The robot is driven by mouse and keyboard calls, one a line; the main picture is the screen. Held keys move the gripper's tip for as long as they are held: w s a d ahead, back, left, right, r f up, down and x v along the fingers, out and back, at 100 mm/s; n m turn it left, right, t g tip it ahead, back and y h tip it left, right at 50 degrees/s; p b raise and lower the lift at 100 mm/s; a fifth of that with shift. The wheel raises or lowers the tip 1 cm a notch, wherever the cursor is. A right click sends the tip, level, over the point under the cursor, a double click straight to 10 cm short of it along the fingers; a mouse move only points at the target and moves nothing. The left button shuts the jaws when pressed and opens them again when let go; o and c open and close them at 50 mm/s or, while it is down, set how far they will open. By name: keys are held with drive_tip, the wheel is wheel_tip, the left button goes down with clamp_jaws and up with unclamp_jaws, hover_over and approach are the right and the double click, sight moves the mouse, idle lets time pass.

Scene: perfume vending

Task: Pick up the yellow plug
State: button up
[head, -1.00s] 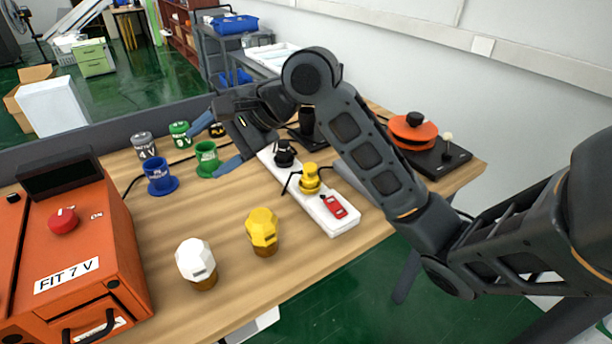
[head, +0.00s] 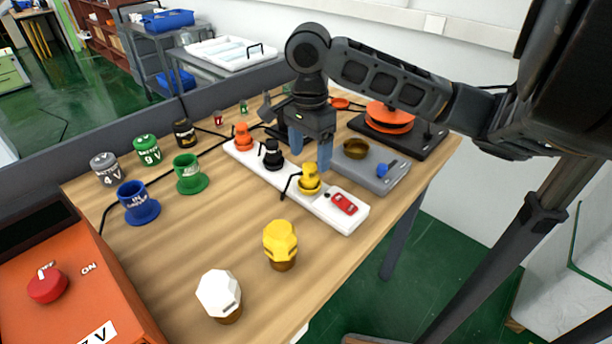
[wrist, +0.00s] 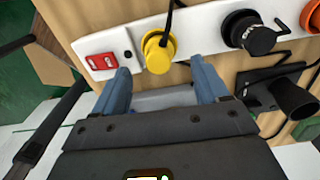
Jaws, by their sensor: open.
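The yellow plug (head: 311,177) sits upright in a white power strip (head: 328,214), between a black plug (head: 270,155) and a red switch (head: 344,203). A black cord comes out of it. My gripper (head: 310,153) points down beside the strip, its two blue fingers apart and nothing between them. In the wrist view the yellow plug (wrist: 158,54) lies just beyond the fingertips (wrist: 160,78), roughly centred in the gap. The fingers do not appear to touch it.
An orange plug (head: 243,137) stands at the strip's far end. A grey scale-like box (head: 372,168) lies right of my gripper. A yellow-capped bottle (head: 280,243) and a white-capped bottle (head: 219,293) stand nearer. Blue (head: 139,203) and green (head: 190,173) cups are left.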

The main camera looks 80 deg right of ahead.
sight(309, 165)
drive_tip(key=shift+a+f, duration=0.15)
drive_tip(key=shift+f, duration=2.2)
drive_tip(key=shift+c, duration=0.4)
drive_tip(key=c, duration=1.2)
drive_tip(key=shift+r, duration=0.1)
